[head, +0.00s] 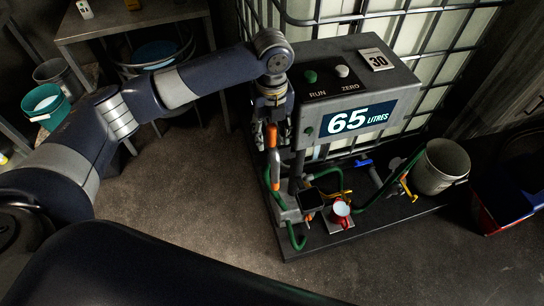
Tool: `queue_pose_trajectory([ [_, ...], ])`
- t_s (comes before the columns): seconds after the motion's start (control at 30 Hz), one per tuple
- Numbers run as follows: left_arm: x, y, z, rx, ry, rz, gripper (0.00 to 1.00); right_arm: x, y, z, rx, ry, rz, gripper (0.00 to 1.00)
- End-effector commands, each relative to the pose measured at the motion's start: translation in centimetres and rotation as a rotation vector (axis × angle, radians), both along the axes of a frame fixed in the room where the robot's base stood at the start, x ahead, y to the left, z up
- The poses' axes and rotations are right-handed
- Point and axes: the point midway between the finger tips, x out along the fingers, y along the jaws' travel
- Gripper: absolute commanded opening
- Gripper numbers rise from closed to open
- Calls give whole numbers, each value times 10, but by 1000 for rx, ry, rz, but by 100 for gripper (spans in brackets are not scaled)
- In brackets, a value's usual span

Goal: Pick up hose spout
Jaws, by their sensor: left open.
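The hose spout (274,154) looks to be the upright piece with an orange part and a pale tube on the left side of the dispenser column. A green hose (268,184) shows below it. My left gripper (270,132) points down from above, with its fingers at the orange part. It is open. I cannot tell whether the fingers touch the spout. My right gripper is not in view.
The dispenser box (352,88) reads 65 litres and stands right beside my left gripper. A bench (130,18) stands at the upper left. The floor (180,205) to the left is clear.

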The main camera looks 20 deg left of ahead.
Motion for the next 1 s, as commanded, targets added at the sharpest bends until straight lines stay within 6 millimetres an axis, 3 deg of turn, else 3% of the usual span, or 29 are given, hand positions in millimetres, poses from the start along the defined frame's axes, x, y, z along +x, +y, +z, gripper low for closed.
queue_pose_trajectory([
  [0.2,-1,1,-30,1,3,-1,45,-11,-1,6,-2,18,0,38],
  [0.5,-1,0,-36,1,1,-1,45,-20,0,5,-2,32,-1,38],
  [0.7,-1,0,-36,1,1,-1,0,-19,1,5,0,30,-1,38],
  [1.0,0,0,-34,0,-1,-1,0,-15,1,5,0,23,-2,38],
])
